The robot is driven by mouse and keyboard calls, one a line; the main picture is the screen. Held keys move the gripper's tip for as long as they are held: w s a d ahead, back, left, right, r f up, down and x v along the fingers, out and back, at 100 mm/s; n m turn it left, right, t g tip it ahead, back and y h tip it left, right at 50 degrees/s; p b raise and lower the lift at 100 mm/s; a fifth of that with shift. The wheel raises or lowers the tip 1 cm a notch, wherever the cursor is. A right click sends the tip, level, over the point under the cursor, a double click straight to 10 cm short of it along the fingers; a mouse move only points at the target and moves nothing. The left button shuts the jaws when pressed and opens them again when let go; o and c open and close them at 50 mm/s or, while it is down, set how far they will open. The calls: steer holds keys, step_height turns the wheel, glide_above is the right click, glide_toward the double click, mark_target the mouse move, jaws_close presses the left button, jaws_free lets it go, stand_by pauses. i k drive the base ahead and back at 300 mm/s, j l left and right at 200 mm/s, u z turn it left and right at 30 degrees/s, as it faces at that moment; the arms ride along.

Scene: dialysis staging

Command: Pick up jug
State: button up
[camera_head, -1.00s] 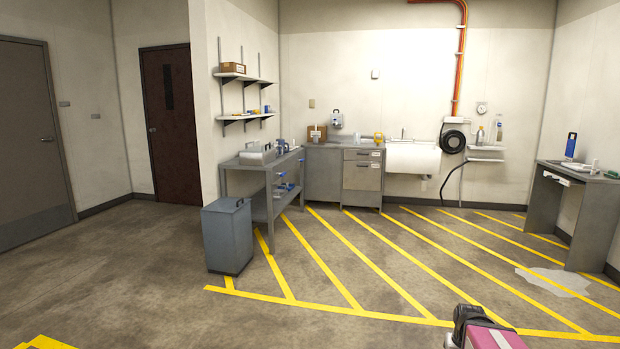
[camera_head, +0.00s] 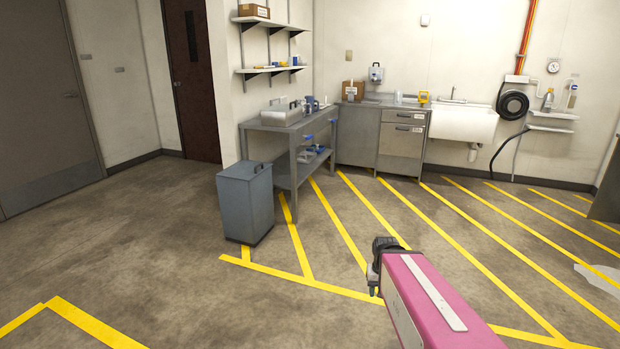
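A small yellow jug-like item (camera_head: 423,97) stands on the back counter just left of the sink; it is too small to be sure that it is the jug. A pale, clear-looking vessel (camera_head: 398,97) stands to its left. Grey-blue vessels (camera_head: 310,104) stand on the side table, and they too are unclear. My pink arm reaches in from the bottom right, far in front of the counter, and touches none of these. A dark part (camera_head: 375,280) shows at its far end; its fingers cannot be made out.
A grey lidded bin (camera_head: 246,205) stands before the metal side table (camera_head: 262,124), which carries a metal box (camera_head: 281,112). The back counter (camera_head: 360,133) adjoins a white sink (camera_head: 463,122). A hose reel (camera_head: 512,104) hangs right of it. The yellow-striped floor in front is open.

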mark_target(300, 102)
steer(key=i+u, duration=0.1)
steer(key=i, duration=1.8)
